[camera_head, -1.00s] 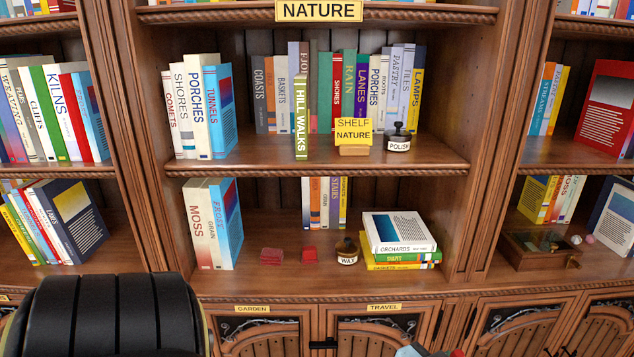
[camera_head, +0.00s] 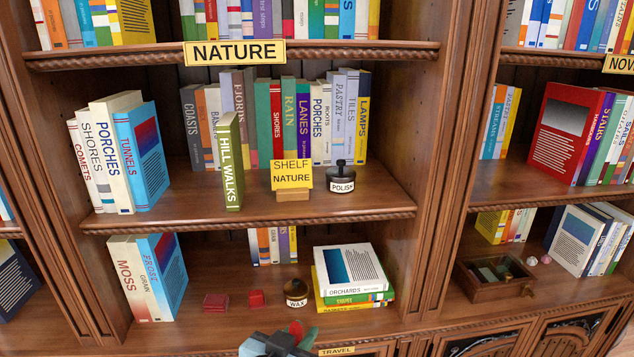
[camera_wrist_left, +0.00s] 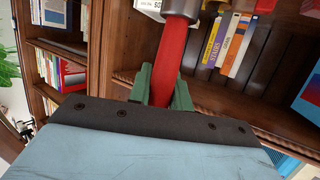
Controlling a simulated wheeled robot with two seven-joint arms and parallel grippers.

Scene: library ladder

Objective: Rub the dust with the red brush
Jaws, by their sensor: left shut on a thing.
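My left gripper (camera_head: 290,342) is at the bottom edge of the head view, in front of the lower cabinet. In the left wrist view its green fingers (camera_wrist_left: 162,92) are shut on the red handle of the brush (camera_wrist_left: 172,55). A metal collar (camera_wrist_left: 182,8) shows at the handle's far end; the bristles are out of frame. In the head view only a small red part of the brush (camera_head: 296,330) shows by the fingers. I cannot make out any dust on the shelves. My right gripper is not in view.
The middle shelf holds a leaning green book (camera_head: 230,165), a yellow shelf sign (camera_head: 291,175) and a polish jar (camera_head: 341,180). Below are two red blocks (camera_head: 216,302), a wax jar (camera_head: 296,292) and stacked books (camera_head: 350,270). An open wooden box (camera_head: 494,276) stands right.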

